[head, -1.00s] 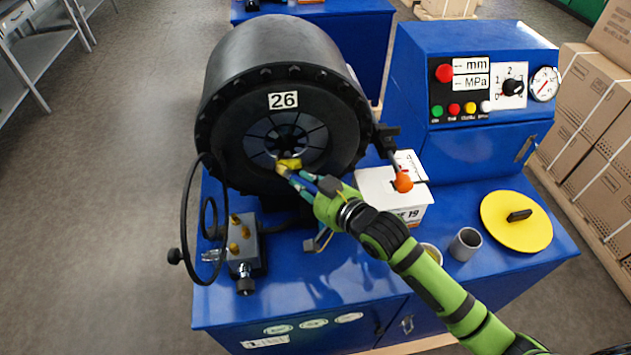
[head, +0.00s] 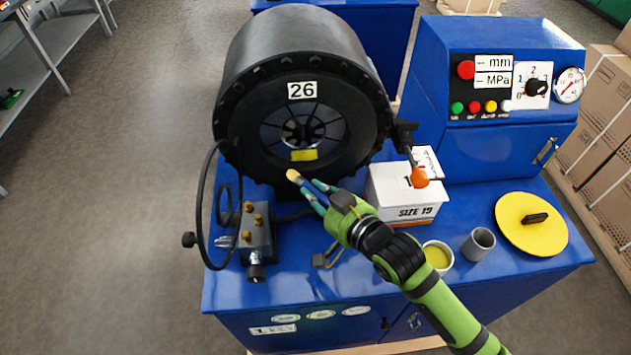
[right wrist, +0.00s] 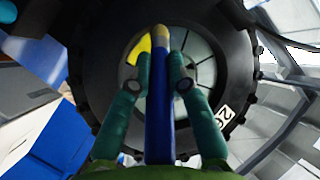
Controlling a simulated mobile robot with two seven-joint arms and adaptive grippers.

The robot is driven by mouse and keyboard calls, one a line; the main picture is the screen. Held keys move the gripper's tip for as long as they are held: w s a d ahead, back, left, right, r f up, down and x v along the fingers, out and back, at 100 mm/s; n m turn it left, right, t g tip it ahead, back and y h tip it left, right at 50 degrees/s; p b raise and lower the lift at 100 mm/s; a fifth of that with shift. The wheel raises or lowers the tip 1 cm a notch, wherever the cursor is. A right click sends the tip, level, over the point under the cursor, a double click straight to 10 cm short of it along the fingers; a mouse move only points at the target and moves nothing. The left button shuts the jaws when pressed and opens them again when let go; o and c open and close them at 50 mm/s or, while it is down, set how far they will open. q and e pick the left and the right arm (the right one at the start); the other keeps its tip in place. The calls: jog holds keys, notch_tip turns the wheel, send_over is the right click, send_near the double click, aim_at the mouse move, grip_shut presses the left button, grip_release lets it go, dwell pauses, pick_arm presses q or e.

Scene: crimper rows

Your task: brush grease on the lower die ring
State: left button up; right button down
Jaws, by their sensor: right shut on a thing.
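The black crimper head (head: 300,163) carries the number 26 and faces me. Its ring of grey die segments (head: 322,132) surrounds a dark centre hole. A yellow patch (head: 304,155) sits on the lower part of the ring; it also shows in the right wrist view (right wrist: 138,48). My right gripper (head: 318,192) is shut on a brush with a blue handle (right wrist: 160,110) and a pale yellowish tip (head: 293,175). The tip is just below and left of the patch in the head view; I cannot tell its distance from the ring. My left gripper is out of view.
A cup of yellow grease (head: 438,256) and a grey cup (head: 478,243) stand on the blue bench. A white SIZE 19 box (head: 405,199), an orange knob (head: 419,177) and a yellow disc (head: 510,228) lie to the right. A valve block (head: 257,240) with a black hose stands at the left.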

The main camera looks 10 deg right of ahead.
jog(key=shift+s, duration=0.7)
jog(key=s, duration=0.3)
dwell(0.4)
